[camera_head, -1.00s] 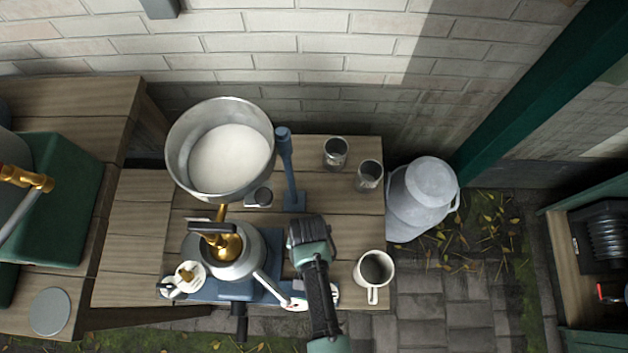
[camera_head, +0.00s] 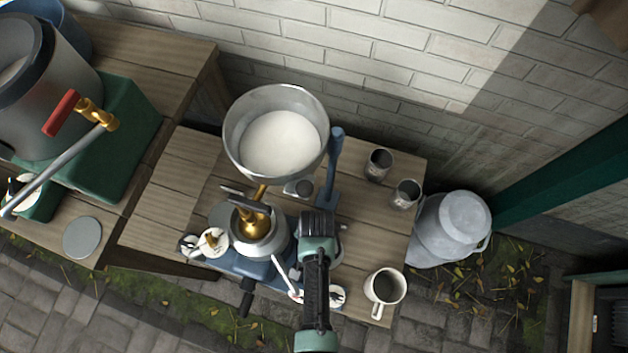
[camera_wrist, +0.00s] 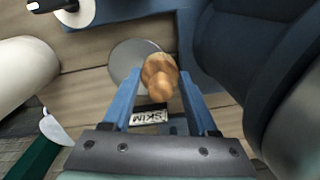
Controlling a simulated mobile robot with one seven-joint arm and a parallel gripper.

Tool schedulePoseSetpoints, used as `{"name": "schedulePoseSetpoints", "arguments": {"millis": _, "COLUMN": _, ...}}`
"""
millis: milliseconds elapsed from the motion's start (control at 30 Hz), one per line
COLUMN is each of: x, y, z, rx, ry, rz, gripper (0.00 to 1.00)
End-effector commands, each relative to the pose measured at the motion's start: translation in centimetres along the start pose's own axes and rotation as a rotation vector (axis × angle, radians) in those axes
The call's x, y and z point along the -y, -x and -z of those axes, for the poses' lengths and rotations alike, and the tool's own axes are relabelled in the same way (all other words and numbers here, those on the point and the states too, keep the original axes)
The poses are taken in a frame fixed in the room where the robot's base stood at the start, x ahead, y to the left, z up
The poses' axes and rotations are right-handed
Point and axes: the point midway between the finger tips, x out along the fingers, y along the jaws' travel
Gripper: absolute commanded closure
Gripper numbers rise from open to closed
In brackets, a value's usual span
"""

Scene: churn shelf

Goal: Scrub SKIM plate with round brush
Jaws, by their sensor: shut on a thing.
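My gripper (camera_wrist: 158,80) has blue fingers closed around a wooden knob-shaped handle (camera_wrist: 160,76), which looks like the round brush's handle. Its bristles are hidden. A flat grey disc shows behind the handle in the wrist view; I cannot tell if it belongs to the brush. The dark SKIM plate (camera_wrist: 148,115) with pale lettering shows between the fingers, close to the handle. I cannot tell whether brush and plate touch. In the head view my wrist covers the fingers, the handle and the plate, beside the separator (camera_head: 262,240).
A steel bowl of milk (camera_head: 278,140) stands above the separator. A blue post (camera_head: 332,165) rises close to my gripper.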

Motion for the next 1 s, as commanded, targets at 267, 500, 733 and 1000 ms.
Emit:
{"name": "schedulePoseSetpoints", "arguments": {"millis": 267, "x": 0.1, "y": 3.3, "z": 0.1, "rx": -0.001, "ry": 0.000, "rz": 0.000, "gripper": 0.85}}
{"name": "schedulePoseSetpoints", "arguments": {"millis": 500, "x": 0.1, "y": 5.4, "z": 0.1, "rx": -0.001, "ry": 0.000, "rz": 0.000, "gripper": 0.85}}
{"name": "schedulePoseSetpoints", "arguments": {"millis": 733, "x": 0.1, "y": 5.3, "z": 0.1, "rx": -0.001, "ry": 0.000, "rz": 0.000, "gripper": 0.85}}
{"name": "schedulePoseSetpoints", "arguments": {"millis": 1000, "x": 0.2, "y": 6.1, "z": 0.1, "rx": -0.001, "ry": 0.000, "rz": 0.000, "gripper": 0.85}}
